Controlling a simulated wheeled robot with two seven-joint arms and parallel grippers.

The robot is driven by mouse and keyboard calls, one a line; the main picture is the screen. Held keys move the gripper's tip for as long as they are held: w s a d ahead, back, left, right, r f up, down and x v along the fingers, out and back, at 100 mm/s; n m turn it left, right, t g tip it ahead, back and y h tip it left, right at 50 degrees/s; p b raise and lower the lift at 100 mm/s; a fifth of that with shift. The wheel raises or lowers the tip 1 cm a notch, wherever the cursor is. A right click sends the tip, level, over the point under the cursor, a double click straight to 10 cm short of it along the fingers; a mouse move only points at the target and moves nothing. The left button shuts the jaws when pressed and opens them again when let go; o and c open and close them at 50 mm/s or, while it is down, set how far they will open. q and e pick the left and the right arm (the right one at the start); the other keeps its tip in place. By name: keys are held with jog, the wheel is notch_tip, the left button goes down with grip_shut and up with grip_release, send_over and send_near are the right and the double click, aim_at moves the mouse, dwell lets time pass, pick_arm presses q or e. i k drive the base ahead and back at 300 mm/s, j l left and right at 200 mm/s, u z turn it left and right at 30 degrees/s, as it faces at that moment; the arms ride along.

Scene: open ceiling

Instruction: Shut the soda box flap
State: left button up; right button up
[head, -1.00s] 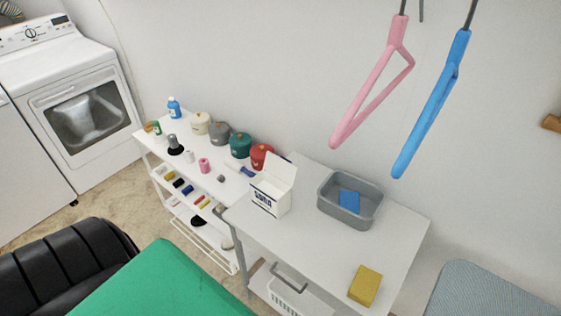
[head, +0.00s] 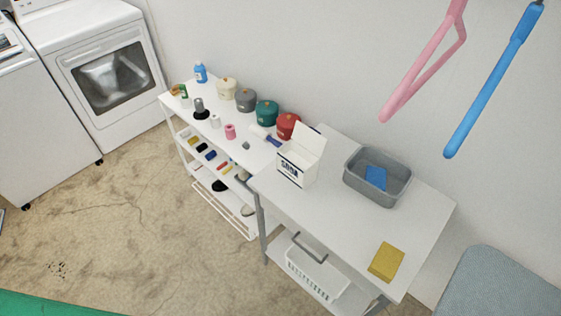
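The soda box (head: 296,167) is a small white carton with dark lettering on its front. It stands upright near the left end of the grey-white table (head: 345,220) in the head view. Its flap (head: 309,139) is open and points up from the back edge of the box. Neither of my grippers shows in the head view, so nothing of mine is touching the box.
A grey basin (head: 378,177) with a blue sponge (head: 376,178) stands right of the box. A yellow sponge (head: 386,262) lies near the table's front right corner. A white shelf (head: 215,140) with canisters adjoins on the left. Pink (head: 424,62) and blue (head: 492,80) hangers hang above. Open floor (head: 120,220) lies at left.

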aim_at(310, 138)
jog(key=z, duration=0.25)
jog(key=i+j+z, duration=0.15)
jog(key=j+z, duration=0.3)
jog(key=i+j+z, duration=0.1)
jog(key=j+z, duration=0.85)
jog(key=l, duration=0.1)
